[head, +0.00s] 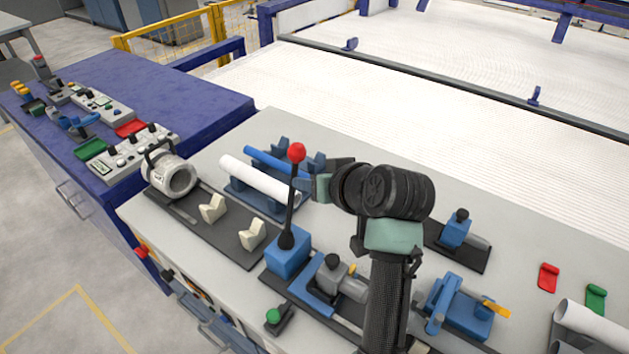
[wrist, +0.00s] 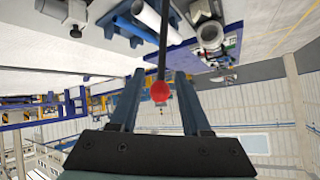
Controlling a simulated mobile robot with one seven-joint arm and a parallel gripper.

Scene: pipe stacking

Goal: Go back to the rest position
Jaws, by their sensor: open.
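My gripper (head: 305,185) is beside the upright black lever (head: 291,205) in the head view, a little below its red knob (head: 297,152). The wrist view shows two spread fingers (wrist: 159,74) with the red knob (wrist: 160,91) appearing between them. I cannot tell whether either finger touches the lever. Nothing is held. My arm rises from the lower middle of the head view and bends left toward the lever, hiding part of the bench.
A white pipe (head: 258,180) and a blue pipe (head: 275,161) lie on a blue rack left of the lever. A grey clamp ring (head: 171,175) stands farther left. Blue fixtures (head: 460,308) and white pipes (head: 592,326) are at right. A white conveyor bed (head: 400,95) lies behind.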

